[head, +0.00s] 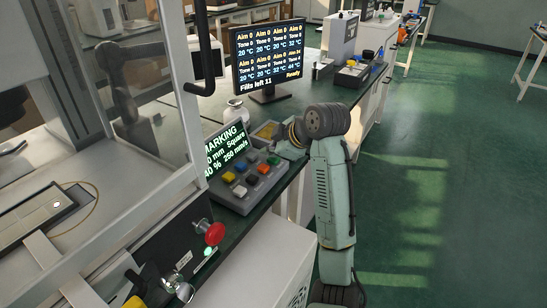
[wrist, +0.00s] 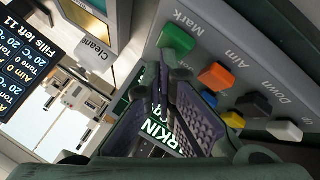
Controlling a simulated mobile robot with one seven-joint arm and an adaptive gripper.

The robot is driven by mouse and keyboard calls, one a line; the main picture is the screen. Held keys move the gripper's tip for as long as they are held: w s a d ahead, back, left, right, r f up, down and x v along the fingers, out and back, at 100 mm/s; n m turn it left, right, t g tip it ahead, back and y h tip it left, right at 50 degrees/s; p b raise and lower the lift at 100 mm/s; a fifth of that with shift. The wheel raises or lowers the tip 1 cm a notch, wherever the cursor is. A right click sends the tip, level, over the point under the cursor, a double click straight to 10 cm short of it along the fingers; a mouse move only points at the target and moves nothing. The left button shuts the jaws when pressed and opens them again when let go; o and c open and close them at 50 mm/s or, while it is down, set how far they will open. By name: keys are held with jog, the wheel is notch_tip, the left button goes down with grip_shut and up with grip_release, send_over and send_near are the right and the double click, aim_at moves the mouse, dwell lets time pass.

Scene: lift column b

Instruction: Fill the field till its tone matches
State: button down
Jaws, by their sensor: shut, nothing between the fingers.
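The control panel (head: 236,200) carries several coloured buttons and a tilted screen (head: 226,150) reading MARKING, Square and 250 mm/s. In the wrist view the green button (wrist: 176,39) sits by the label Mark, and the orange button (wrist: 216,76) by Aim. Black (wrist: 253,104), white (wrist: 285,130), yellow (wrist: 234,119) and blue buttons lie beyond. The monitor (head: 268,55) lists Aim, Tone and temperature for several fields, mostly zero; one shows Aim 34. It reads Fills left 11, Ready. My gripper (wrist: 166,76) is shut and empty, its tips close to the green button; contact cannot be told.
A clear-walled machine cabinet (head: 130,90) stands at left, with a red knob (head: 215,233) on its front. A small white vessel (head: 237,110) stands behind the panel. The green floor at right is free.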

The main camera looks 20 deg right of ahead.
aim_at(272, 159)
jog(key=shift+r, duration=0.1)
dwell(0.3)
jog(key=shift+r+p, duration=0.7)
jog(key=shift+r, duration=0.05)
jog(key=shift+r+p, duration=1.85)
jog(key=shift+r, duration=0.65)
